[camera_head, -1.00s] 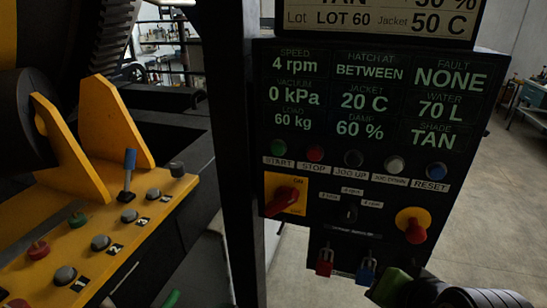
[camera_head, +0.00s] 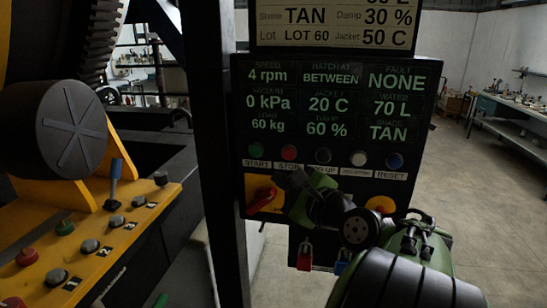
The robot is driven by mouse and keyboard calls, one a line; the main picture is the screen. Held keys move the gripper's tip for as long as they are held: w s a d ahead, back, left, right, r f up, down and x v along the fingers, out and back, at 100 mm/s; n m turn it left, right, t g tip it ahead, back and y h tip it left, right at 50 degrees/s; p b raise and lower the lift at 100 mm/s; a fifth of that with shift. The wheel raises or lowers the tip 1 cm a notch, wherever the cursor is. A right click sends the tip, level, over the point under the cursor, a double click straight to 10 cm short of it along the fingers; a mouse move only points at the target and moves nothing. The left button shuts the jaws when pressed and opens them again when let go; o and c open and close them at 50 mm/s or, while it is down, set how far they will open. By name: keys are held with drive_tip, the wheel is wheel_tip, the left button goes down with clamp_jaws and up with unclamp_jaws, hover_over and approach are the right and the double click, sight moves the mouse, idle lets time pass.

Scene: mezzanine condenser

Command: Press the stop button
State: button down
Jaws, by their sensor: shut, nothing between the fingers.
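The red stop button (camera_head: 289,152) sits in the button row of the dark control panel (camera_head: 440,100), just right of the green start button (camera_head: 255,150). Its STOP label below is partly covered. My gripper (camera_head: 290,181) is in front of the panel, shut and empty. Its tip appears just below the stop button in the picture. I cannot tell how far the tip is from the panel face. The panel display reads 4 rpm, and FAULT shows NONE.
Black, white and blue buttons continue the row to the right. A red rotary switch (camera_head: 261,200) on a yellow plate is left of my gripper. A red padlock (camera_head: 304,256) hangs below. A dark post (camera_head: 215,130) borders the panel. A yellow console (camera_head: 95,240) stands left.

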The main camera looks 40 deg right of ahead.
sight(291, 159)
drive_tip(key=shift+w+d+r+p, duration=0.1)
drive_tip(key=shift+w+d+p, duration=0.4)
drive_tip(key=shift+w+d, duration=0.5)
drive_tip(key=shift+w+d+f+p, duration=0.1)
drive_tip(key=shift+w+d+p, duration=0.55)
drive_tip(key=shift+d, duration=0.6)
drive_tip(key=shift+w+d+r+p, duration=0.1)
drive_tip(key=shift+w+d+p, duration=0.3)
drive_tip(key=shift+w+d, duration=0.6)
drive_tip(key=shift+s+d, duration=0.1)
drive_tip(key=shift+w+d+p, duration=0.25)
drive_tip(key=shift+d+p, duration=0.1)
drive_tip(key=shift+p, duration=0.05)
drive_tip(key=shift+w+d+p, duration=0.25)
drive_tip(key=shift+d+p, duration=0.1)
drive_tip(key=shift+p, duration=0.05)
idle(0.4)
drive_tip(key=shift+s+a+b, duration=0.35)
drive_tip(key=shift+s+a, duration=0.2)
drive_tip(key=shift+a, duration=0.15)
